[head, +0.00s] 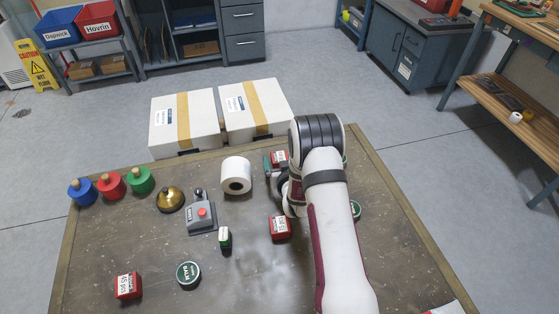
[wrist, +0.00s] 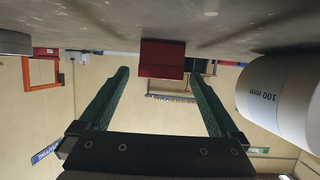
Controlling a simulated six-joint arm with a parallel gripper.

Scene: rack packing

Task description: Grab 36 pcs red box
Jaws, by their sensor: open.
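A red box (head: 279,156) with a white label stands on the table by my gripper (head: 268,167), partly hidden by my arm. In the wrist view a red box (wrist: 162,57) shows between and just beyond the fingertips of my gripper (wrist: 160,76). The green fingers are spread wide with nothing between them. A second red box (head: 281,228) lies nearer, left of my forearm. A third red box (head: 128,287) is at the table's front left. The counts on the labels are too small to read surely.
Two white cartons (head: 185,122) are beyond the table.

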